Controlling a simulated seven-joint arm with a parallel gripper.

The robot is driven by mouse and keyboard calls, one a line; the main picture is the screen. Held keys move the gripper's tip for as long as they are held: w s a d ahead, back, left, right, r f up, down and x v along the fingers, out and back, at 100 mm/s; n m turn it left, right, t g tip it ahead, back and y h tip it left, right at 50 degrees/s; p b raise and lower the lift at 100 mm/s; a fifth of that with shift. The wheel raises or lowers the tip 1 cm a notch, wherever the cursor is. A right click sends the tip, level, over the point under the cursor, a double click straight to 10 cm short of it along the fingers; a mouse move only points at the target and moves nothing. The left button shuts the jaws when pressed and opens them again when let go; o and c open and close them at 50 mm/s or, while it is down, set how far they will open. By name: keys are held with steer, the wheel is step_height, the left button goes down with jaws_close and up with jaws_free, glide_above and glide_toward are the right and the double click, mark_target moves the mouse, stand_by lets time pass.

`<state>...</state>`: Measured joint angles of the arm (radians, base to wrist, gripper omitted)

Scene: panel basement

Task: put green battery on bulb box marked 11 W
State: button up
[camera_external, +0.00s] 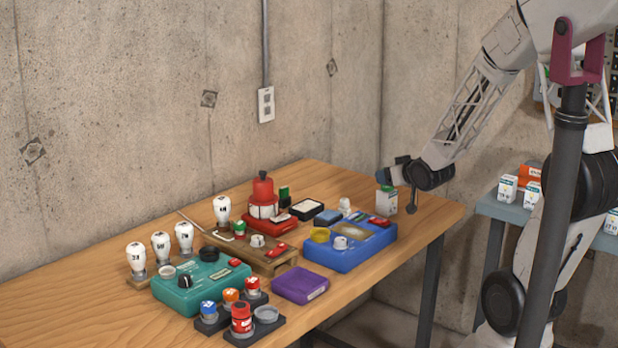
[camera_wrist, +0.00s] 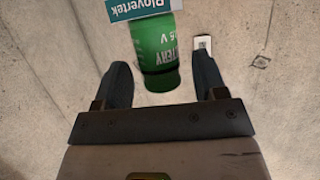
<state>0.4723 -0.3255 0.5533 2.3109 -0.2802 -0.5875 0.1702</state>
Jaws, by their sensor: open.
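The green battery (camera_wrist: 158,48) is between the two fingers of my gripper (camera_wrist: 160,74) in the wrist view, with a clear gap on each side. My gripper is open at the back right of the wooden table in the external view (camera_external: 397,184). A white box with a teal brand label (camera_wrist: 142,7) borders the battery at the top of the wrist view. In the external view the white box (camera_external: 387,203) stands by my gripper, with a small green part, apparently the battery (camera_external: 388,189), at its top. Its watt marking is not readable.
On the wooden table (camera_external: 100,300) a blue case (camera_external: 355,253), a red lantern-like item (camera_external: 263,200), bulbs and several small items crowd the middle. More white boxes (camera_external: 507,189) stand on a grey table at the right. The table's front left is clear.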

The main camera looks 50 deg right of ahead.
steer(key=v, duration=0.6)
stand_by(0.3)
steer(key=shift+a, duration=0.1)
stand_by(0.5)
steer(key=s+a+r+n+g+y, duration=0.1)
steer(key=s+a+r+g+y, duration=0.1)
steer(key=s+a+r+g, duration=0.3)
steer(key=s+a+r+n+g+y, duration=0.2)
steer(key=s+a+r+g, duration=0.3)
steer(key=s+a, duration=0.7)
steer(key=a+r, duration=0.1)
steer(key=a, duration=0.3)
steer(key=shift+s+a, duration=0.15)
steer(key=shift+a, duration=0.05)
steer(key=shift+f, duration=0.1)
stand_by(0.5)
